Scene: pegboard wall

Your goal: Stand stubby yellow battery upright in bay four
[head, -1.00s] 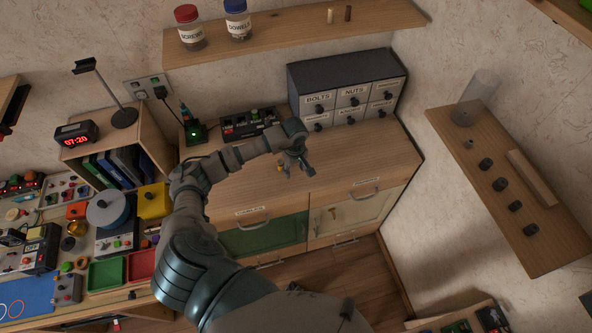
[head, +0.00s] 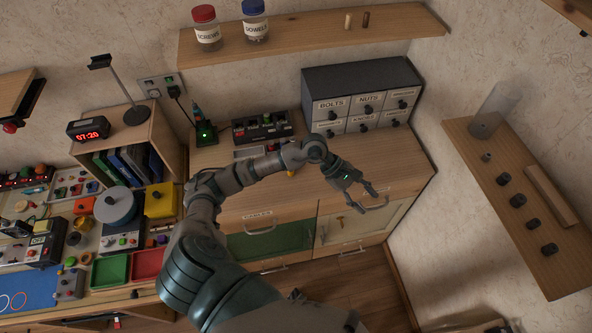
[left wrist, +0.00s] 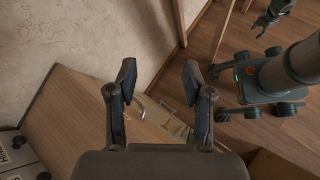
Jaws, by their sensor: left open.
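A small yellow-orange piece (head: 291,172), perhaps the stubby battery, shows on the counter just below my left forearm. The arm partly covers it, and I cannot tell whether it stands or lies. A black unit with red and green parts (head: 262,128) sits at the back of the counter; I cannot make out bay numbers. My left gripper (head: 366,199) is open and empty over the counter's front edge, right of the yellow piece. Its spread fingers also show in the left wrist view (left wrist: 158,82). My right gripper (left wrist: 264,22) shows small there, its jaw state unclear.
A drawer cabinet (head: 360,95) stands at the counter's back right. A green-lit device (head: 205,132) stands left of the black unit. A wall shelf (head: 300,38) hangs above, and another (head: 530,220) with dark knobs is at right. The counter's right part is bare.

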